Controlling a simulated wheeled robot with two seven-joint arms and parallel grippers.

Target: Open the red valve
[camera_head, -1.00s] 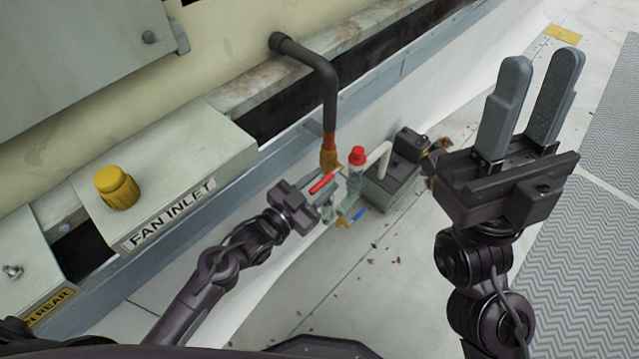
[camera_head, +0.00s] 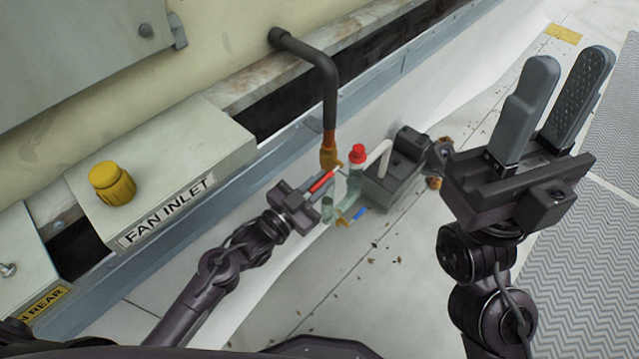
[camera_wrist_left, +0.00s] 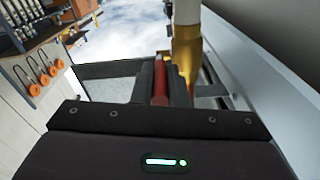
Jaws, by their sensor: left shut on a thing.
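The red valve handle (camera_head: 321,181) is a thin red lever beside the brass fitting (camera_head: 330,155) at the lower end of the dark pipe. My left gripper (camera_head: 318,198) is at this lever and shut on it. In the left wrist view the red lever (camera_wrist_left: 160,84) lies between the two fingers, in front of the brass fitting (camera_wrist_left: 187,55). The fingers hide part of the lever. My right gripper (camera_head: 544,108) is open and empty, raised at the right with its fingers pointing up.
A blue lever (camera_head: 360,212) sits just below the red one. A red cap (camera_head: 358,153) tops the fitting beside it, next to a grey box (camera_head: 395,175). The FAN INLET box (camera_head: 200,150) with a yellow knob (camera_head: 112,184) stands left.

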